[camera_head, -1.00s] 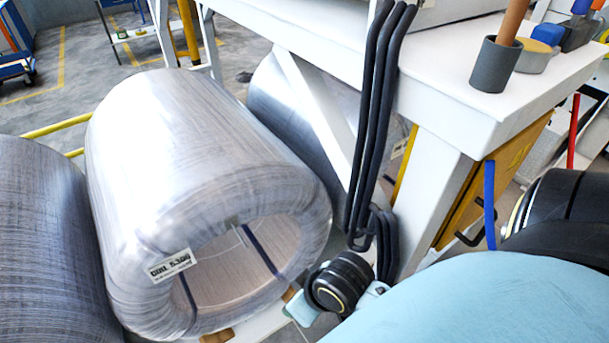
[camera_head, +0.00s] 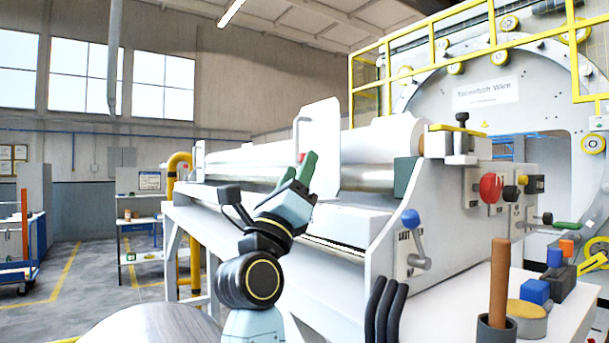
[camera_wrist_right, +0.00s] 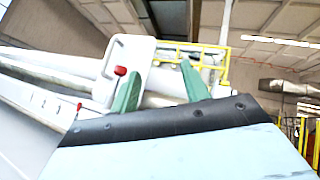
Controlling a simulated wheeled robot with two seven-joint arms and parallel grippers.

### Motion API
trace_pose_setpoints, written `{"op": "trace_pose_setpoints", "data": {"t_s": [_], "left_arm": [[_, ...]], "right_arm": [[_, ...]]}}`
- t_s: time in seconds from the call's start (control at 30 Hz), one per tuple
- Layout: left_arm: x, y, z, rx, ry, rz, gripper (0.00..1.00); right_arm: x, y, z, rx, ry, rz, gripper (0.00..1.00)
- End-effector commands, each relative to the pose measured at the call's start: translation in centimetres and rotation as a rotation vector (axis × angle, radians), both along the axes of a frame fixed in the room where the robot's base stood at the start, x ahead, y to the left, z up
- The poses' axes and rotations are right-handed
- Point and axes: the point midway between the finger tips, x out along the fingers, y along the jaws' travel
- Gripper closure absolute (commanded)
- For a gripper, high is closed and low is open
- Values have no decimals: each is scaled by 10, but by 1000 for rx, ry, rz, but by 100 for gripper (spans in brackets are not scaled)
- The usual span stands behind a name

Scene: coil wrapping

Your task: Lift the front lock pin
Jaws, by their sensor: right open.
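A black-topped upright pin (camera_head: 461,140) stands in a metal block at the near end of the long white roller; it may be the front lock pin, but I cannot tell for certain. My right gripper (camera_head: 298,168) is raised left of it, in front of an upright white plate, clearly apart from the pin. Its green fingers are open with nothing between them. In the right wrist view the open fingers (camera_wrist_right: 160,88) point toward the white plate (camera_wrist_right: 128,62) and roller, with a red knob (camera_wrist_right: 120,71) by the left finger. My left gripper is out of view.
A red knob (camera_head: 490,187) and a blue-knobbed lever (camera_head: 410,217) stick out from the machine's end. A grey cup (camera_head: 496,329) with a wooden handle and a blue block (camera_head: 537,291) sit on the front shelf. Yellow railings (camera_head: 456,48) stand behind.

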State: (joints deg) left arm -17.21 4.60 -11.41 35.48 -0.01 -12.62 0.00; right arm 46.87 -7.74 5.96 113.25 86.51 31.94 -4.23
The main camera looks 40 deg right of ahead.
Motion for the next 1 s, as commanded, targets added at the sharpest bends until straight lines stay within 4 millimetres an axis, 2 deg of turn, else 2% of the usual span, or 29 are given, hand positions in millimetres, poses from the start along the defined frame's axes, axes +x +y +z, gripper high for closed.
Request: {"op": "trace_pose_setpoints", "data": {"t_s": [0.03,0.1,0.17,0.3,0.4,0.53,0.67,1.0], "left_arm": [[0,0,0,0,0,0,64],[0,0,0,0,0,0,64],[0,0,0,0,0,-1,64],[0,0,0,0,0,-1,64],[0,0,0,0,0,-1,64],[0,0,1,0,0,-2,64],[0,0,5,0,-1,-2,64],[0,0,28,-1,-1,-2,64]], "right_arm": [[0,-15,13,146,-58,46,54],[5,-31,21,347,-106,120,54],[11,-37,25,500,-129,191,54],[27,-34,35,765,-130,347,54],[34,-26,39,877,-110,424,54],[40,-20,42,942,-90,473,54],[48,-28,43,954,-84,480,54],[90,-83,44,952,-85,474,54]]}}
